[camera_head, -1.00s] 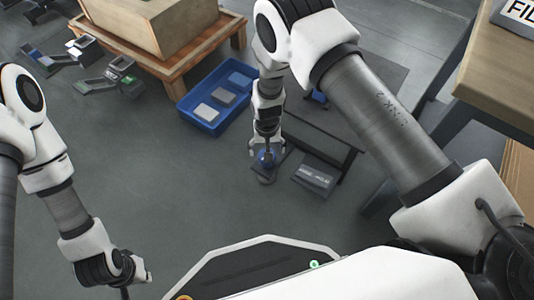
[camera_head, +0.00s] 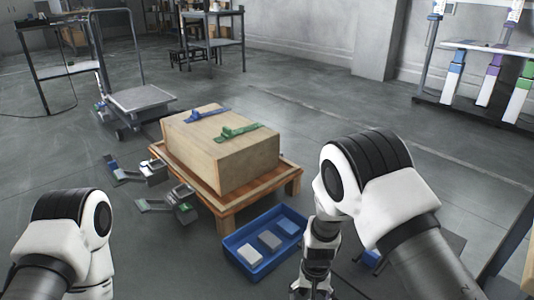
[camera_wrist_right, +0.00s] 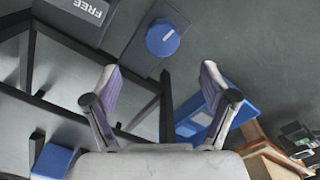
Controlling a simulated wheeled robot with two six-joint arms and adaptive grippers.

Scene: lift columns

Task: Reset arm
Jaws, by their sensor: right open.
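My right gripper (camera_wrist_right: 160,71) is open and empty in the right wrist view, its two fingers wide apart. A round blue knob (camera_wrist_right: 162,39) on a dark grey plate lies beyond the fingertips, between them in the picture and not gripped. A dark block marked "FREE" (camera_wrist_right: 90,9) is at the upper left of that view. In the head view my right arm comes down at the lower right, with its wrist near the bottom edge. My left arm shows at the lower left; its gripper is out of frame.
A blue tray (camera_head: 232,245) with three small blocks stands just left of my right arm; the tray also shows in the wrist view (camera_wrist_right: 238,87). A wooden box (camera_head: 225,158) with blue and green pieces sits on a low wooden stand (camera_head: 226,207). Dark frame bars (camera_wrist_right: 75,103) lie near the right gripper.

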